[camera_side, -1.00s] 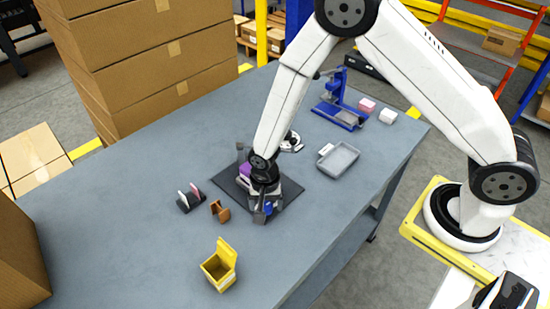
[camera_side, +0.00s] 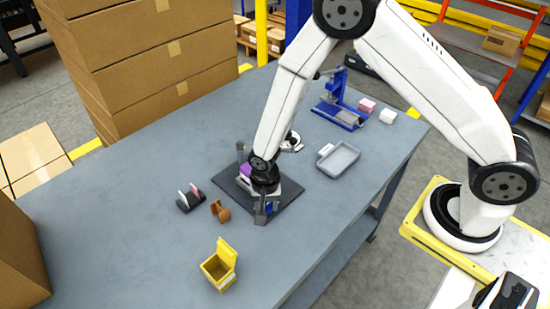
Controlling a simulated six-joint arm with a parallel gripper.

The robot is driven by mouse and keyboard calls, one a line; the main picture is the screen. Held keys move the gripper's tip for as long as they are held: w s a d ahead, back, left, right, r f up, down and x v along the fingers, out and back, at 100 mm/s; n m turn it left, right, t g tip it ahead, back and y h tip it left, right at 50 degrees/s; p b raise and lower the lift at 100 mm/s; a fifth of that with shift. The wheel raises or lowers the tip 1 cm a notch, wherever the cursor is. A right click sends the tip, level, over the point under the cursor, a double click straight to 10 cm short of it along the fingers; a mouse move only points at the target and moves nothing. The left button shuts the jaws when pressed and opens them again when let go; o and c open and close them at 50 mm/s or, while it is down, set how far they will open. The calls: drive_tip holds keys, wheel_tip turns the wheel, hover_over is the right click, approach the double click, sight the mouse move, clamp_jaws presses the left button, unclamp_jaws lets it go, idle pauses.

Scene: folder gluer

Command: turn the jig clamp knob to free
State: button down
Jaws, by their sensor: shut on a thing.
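My gripper (camera_side: 262,215) points down at the front of the jig, which stands on a dark square base plate (camera_side: 290,194) on the grey table. Its fingers are shut at a small blue part (camera_side: 269,207), which looks like the clamp knob. The fingers and wrist cover most of it, so I cannot read its setting. A purple piece (camera_side: 245,170) shows at the jig's left, behind my wrist. A grey upright part (camera_side: 240,152) stands at the plate's back left. Much of the jig is hidden by my wrist.
A small dark rack (camera_side: 190,203) and a brown holder (camera_side: 220,212) stand left of the plate. A yellow open-lidded box (camera_side: 219,268) is in front. A grey tray (camera_side: 340,160) and a blue fixture (camera_side: 340,108) lie behind right. Tall cartons (camera_side: 150,70) stand at back left.

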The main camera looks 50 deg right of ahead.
drive_tip(key=shift+n, duration=0.3)
drive_tip(key=n, duration=0.3)
drive_tip(key=shift+n, duration=0.3)
drive_tip(key=n, duration=0.4)
drive_tip(key=shift+n, duration=0.3)
drive_tip(key=n, duration=0.8)
drive_tip(key=shift+n, duration=0.4)
drive_tip(key=shift+c, duration=1)
unclamp_jaws()
